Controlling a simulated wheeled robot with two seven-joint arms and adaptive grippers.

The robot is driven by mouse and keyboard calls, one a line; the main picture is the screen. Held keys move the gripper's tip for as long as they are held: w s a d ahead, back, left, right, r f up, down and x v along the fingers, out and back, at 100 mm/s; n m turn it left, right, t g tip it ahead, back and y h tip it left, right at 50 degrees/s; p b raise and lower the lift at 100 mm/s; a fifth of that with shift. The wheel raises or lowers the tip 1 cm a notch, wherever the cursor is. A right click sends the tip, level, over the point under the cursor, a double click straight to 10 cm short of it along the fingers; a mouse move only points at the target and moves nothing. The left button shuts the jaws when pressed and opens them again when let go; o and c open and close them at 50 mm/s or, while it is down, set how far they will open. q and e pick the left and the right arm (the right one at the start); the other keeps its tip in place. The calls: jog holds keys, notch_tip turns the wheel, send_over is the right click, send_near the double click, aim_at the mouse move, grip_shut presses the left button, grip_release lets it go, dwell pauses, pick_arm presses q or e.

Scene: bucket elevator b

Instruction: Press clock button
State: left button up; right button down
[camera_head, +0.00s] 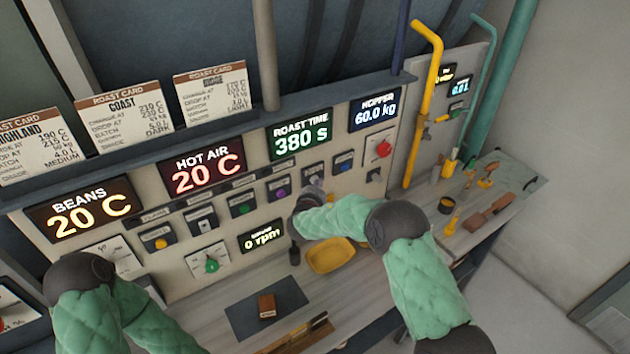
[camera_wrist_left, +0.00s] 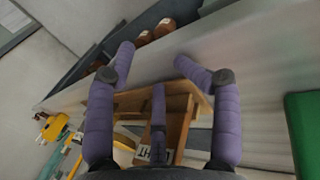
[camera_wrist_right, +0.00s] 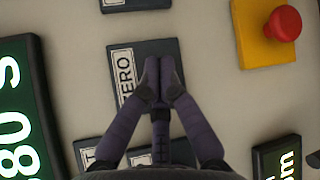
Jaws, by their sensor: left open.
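The green roast time display (camera_head: 300,136) reads 380 s on the control panel, and part of it shows in the right wrist view (camera_wrist_right: 18,110). Below it, a dark plate (camera_wrist_right: 122,58) labelled ZERO lies behind my right gripper (camera_wrist_right: 160,75). The right gripper's fingertips are together, with nothing seen between them. They cover the plate's middle, so any button there is hidden, and I cannot tell whether they touch it. The right gripper (camera_head: 312,188) also shows at the panel in the head view. My left gripper (camera_wrist_left: 155,60) is open and empty, over a wooden box (camera_wrist_left: 130,105).
Neighbouring controls include a purple button (camera_head: 280,194), a blue button (camera_head: 343,167) and a red knob (camera_head: 384,148). A red button on a yellow plate (camera_wrist_right: 250,40) is close by in the right wrist view. A yellow tray (camera_head: 332,256) stands on the counter below my right arm.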

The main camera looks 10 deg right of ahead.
pick_arm(q)
jog(key=shift+s+d+f, duration=0.1)
jog(key=shift+s+f, duration=0.15)
jog(key=shift+f, duration=0.05)
pick_arm(e)
jog(key=shift+w+f, duration=0.1)
pick_arm(q)
jog(key=shift+f+b, duration=0.15)
jog(key=shift+b, duration=0.15)
pick_arm(e)
jog(key=shift+d, duration=0.1)
pick_arm(q)
jog(key=shift+d+f+b, duration=0.1)
jog(key=shift+f+b, duration=0.4)
jog(key=shift+o, duration=0.5)
jog(key=shift+f, duration=0.1)
pick_arm(e)
jog(key=shift+s+d+f, duration=0.15)
jog(key=shift+s+d, duration=0.3)
jog(key=shift+s, duration=0.35)
